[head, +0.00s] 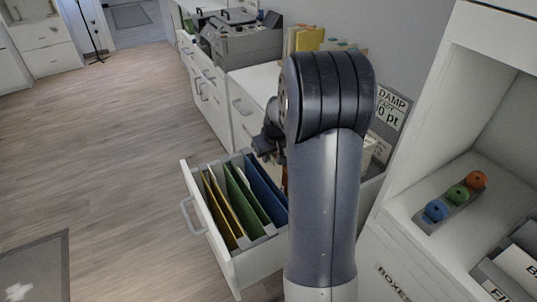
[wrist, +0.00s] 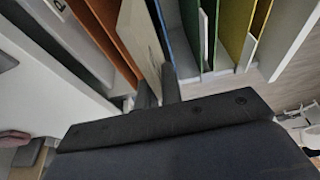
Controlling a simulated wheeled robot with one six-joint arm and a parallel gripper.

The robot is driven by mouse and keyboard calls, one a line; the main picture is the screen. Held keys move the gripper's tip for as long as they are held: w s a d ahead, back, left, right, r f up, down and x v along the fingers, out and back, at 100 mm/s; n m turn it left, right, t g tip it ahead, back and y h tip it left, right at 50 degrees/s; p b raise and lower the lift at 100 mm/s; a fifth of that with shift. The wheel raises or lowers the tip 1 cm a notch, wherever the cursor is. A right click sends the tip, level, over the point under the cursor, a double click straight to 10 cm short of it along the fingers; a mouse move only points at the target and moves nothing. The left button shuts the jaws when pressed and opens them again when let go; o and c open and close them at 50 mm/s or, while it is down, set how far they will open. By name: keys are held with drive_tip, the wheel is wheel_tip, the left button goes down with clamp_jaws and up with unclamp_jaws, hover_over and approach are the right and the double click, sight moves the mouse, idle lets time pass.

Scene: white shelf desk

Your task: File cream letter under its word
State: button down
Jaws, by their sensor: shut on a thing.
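The cream letter (wrist: 141,40) shows in the wrist view as a pale upright sheet between the two fingers of my gripper (wrist: 158,92). My gripper is shut on it. In that view the letter lies between an orange divider (wrist: 104,30) and a blue divider (wrist: 164,35); I cannot tell how deep it sits. Green (wrist: 236,25) and yellow (wrist: 262,28) dividers stand to the right. In the head view the open drawer (head: 198,204) holds yellow (head: 221,208), green (head: 247,200) and blue (head: 266,188) dividers. My arm hides the letter and the drawer's right part there.
A grey machine (head: 240,40) sits on the back counter. Blue (head: 435,211), green (head: 458,195) and orange (head: 476,180) knobs sit in the right shelf. The floor (head: 100,130) on the left is clear.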

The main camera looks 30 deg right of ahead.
sight(269, 174)
drive_tip(key=shift+f+b, duration=2.05)
drive_tip(key=shift+f, duration=0.8)
drive_tip(key=shift+s+a+f+b, duration=0.1)
drive_tip(key=shift+s+f+b, duration=0.2)
drive_tip(key=shift+f, duration=0.15)
drive_tip(key=c, duration=1.5)
unclamp_jaws()
drive_tip(key=shift+f, duration=0.1)
drive_tip(key=v, duration=0.4)
drive_tip(key=p+v, duration=0.1)
drive_tip(key=v, duration=0.3)
drive_tip(key=p+v, duration=0.1)
drive_tip(key=v, duration=0.3)
drive_tip(key=shift+w, duration=0.4)
